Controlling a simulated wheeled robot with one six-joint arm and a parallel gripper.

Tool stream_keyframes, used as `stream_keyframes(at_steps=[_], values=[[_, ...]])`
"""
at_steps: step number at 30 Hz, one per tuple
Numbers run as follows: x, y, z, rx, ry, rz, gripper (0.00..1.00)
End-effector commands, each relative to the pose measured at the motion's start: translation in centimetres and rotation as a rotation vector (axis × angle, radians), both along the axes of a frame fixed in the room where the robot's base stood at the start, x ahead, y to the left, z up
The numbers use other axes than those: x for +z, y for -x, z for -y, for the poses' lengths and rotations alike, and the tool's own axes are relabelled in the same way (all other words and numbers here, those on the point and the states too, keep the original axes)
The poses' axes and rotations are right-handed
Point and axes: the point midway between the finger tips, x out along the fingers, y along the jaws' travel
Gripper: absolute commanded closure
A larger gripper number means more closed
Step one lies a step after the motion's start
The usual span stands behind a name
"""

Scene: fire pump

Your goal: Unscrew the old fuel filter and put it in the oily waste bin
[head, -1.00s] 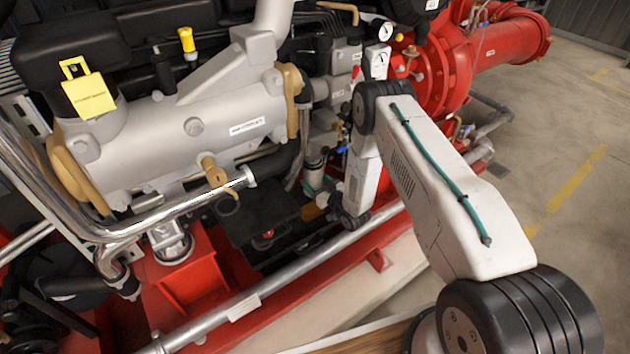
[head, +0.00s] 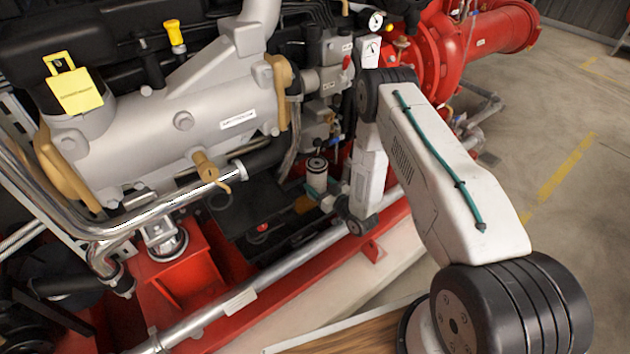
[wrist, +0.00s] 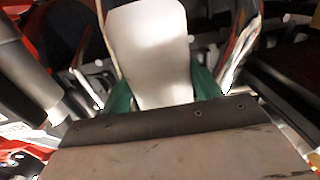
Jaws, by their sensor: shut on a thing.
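The old fuel filter (head: 317,180) is a pale canister with a dark round top, in the middle of the head view beside the engine. Its top face shows uncovered, below the grey engine parts, and it stands about upright. My gripper (head: 325,200) is at its lower part, partly hidden by my own arm. In the wrist view the filter (wrist: 150,50) is a white body between the green fingers of my gripper (wrist: 162,92), which are shut on it. No oily waste bin is visible in either view.
The silver engine housing (head: 165,140) is to the left of the filter. A grey pipe (head: 290,260) and red frame rail (head: 300,275) run in front of it. Red pump pipework (head: 430,50) stands behind my arm. Open floor (head: 560,130) lies at the right.

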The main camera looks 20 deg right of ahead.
Motion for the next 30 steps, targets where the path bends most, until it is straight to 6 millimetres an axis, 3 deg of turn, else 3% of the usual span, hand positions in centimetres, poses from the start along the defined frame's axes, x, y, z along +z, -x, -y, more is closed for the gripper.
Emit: stream_keyframes(at_steps=[19,30], values=[[0.0,4.7,1.6,-0.001,0.0,0.001,0.75],[0.1,5.2,1.7,0.0,0.0,0.002,0.75]])
